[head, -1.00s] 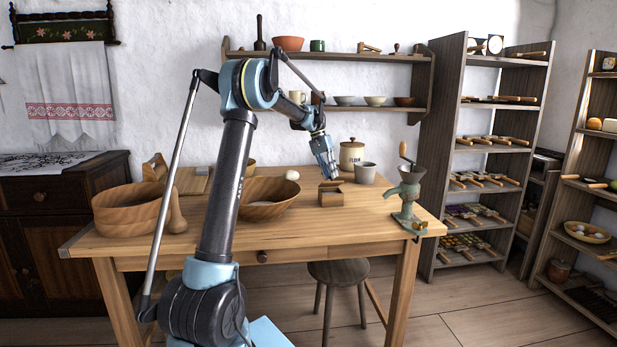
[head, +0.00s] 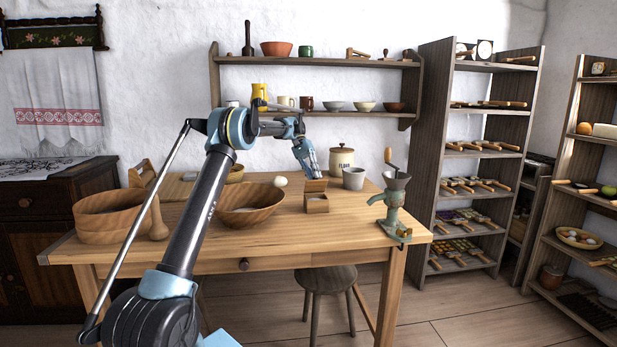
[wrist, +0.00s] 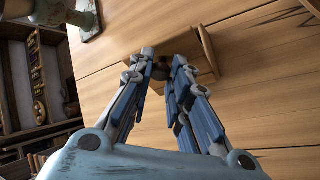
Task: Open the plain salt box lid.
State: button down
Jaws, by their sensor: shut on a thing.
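The plain salt box (head: 316,206) is a small wooden box on the table, right of the large wooden bowl. Its lid (head: 316,186) stands tilted up at the back, and the dark opening shows at the top. My gripper (head: 313,176) is at the raised lid, coming down from behind and above. In the wrist view, my gripper's fingers (wrist: 160,72) converge on a small dark part beside the wooden lid (wrist: 205,55). The fingers hide much of the contact, so the exact grip on the lid is partly covered.
A flour canister (head: 341,159) and a grey cup (head: 353,178) stand behind and right of the box. A grinder (head: 394,195) is clamped at the table's right edge. The wooden bowl (head: 245,212) and a white egg-like thing (head: 280,181) are left. The table front is clear.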

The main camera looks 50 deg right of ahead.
aim_at(313, 190)
dwell(0.5)
jog(key=c, duration=1.5)
grip_release()
jog(key=shift+o, duration=0.2)
notch_tip(313, 190, up, 10)
